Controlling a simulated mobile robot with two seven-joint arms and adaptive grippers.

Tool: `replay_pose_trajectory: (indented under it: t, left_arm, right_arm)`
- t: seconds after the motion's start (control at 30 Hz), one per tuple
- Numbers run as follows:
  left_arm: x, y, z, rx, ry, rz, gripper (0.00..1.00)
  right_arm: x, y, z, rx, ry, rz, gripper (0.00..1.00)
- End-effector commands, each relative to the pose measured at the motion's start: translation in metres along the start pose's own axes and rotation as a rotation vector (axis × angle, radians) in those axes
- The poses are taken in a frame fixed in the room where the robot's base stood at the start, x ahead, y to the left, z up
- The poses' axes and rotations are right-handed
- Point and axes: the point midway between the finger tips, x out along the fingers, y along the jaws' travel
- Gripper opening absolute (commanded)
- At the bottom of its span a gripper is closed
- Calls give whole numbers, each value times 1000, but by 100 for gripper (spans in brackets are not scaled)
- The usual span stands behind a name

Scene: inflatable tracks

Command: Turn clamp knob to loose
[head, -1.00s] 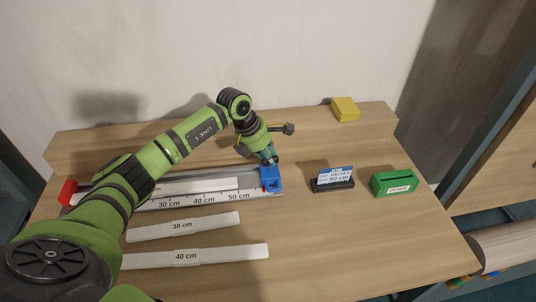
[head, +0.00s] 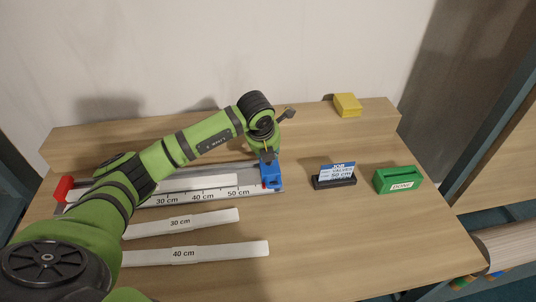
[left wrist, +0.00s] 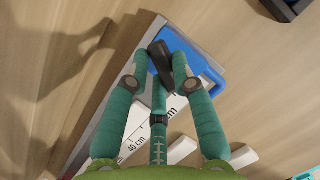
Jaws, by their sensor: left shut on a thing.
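A blue clamp block (head: 271,180) sits near the right end of a metal rail (head: 200,197) marked 30, 40 and 50 cm. In the left wrist view the blue clamp (left wrist: 206,66) carries a dark, elongated knob (left wrist: 160,62). My left gripper (head: 268,157) points down at the top of the clamp. In the left wrist view its teal fingers (left wrist: 160,58) are shut on the knob, one on each side. In the head view the knob is hidden behind the gripper. My right gripper is in neither view.
A red end stop (head: 63,188) is at the rail's left end. Strips marked 30 cm (head: 200,219) and 40 cm (head: 225,251) lie in front. A job card holder (head: 335,182), a green DONE box (head: 398,181) and a yellow block (head: 347,104) stand to the right.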

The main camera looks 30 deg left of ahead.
Motion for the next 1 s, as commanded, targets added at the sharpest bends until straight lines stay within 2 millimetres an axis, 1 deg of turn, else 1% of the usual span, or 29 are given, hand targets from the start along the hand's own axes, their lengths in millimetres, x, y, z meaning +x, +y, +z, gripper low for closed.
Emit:
replay_pose_trajectory:
  t: [0.03,0.33,0.83,0.87,0.9,1.0]
  left_arm:
    - [2,-1,-2,-21,3,8,0]
    - [1,-1,-2,-109,4,44,0]
    - [0,-1,-2,-122,6,51,0]
    - [0,-1,-2,-122,6,51,37]
    - [0,-1,-2,-122,6,50,49]
    - [0,-1,-2,-122,5,50,49]
  right_arm:
    - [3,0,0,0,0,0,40]
    - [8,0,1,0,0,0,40]
    - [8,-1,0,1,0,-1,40]
    - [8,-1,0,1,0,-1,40]
    - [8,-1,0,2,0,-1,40]
    - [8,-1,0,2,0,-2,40]
